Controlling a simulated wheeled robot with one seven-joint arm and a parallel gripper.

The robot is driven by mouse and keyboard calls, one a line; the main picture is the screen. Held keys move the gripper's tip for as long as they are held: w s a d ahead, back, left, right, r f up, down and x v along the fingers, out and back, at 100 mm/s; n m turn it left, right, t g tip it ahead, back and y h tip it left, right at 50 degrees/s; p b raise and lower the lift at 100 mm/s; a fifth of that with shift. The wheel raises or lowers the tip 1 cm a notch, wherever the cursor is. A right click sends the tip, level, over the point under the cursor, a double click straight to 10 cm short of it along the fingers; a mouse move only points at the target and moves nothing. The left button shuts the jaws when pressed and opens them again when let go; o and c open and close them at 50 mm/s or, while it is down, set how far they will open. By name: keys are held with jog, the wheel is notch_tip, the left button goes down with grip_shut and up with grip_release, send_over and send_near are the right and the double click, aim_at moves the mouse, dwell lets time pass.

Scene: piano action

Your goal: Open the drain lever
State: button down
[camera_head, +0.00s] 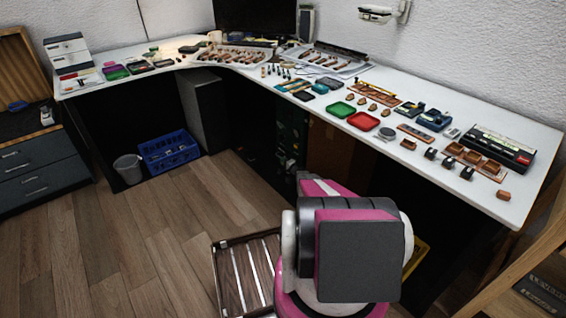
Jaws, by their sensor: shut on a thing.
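I cannot make out a drain lever anywhere in the head view. My arm, pink, grey and white, fills the lower middle of the picture in front of the workbench. Its thick links cover whatever lies behind them. My gripper's fingers do not show, so I cannot see what they touch or hold.
An L-shaped white workbench (441,206) carries a green tray (340,109), a red tray (363,121) and many small parts. A blue crate (168,152) and a grey bin (128,169) stand on the floor. A slatted frame (232,284) is beside my arm. The left floor is clear.

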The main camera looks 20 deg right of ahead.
dwell(0.4)
jog(key=c, duration=1.2)
grip_release()
jog(key=v, duration=1.1)
jog(key=shift+r, duration=0.15)
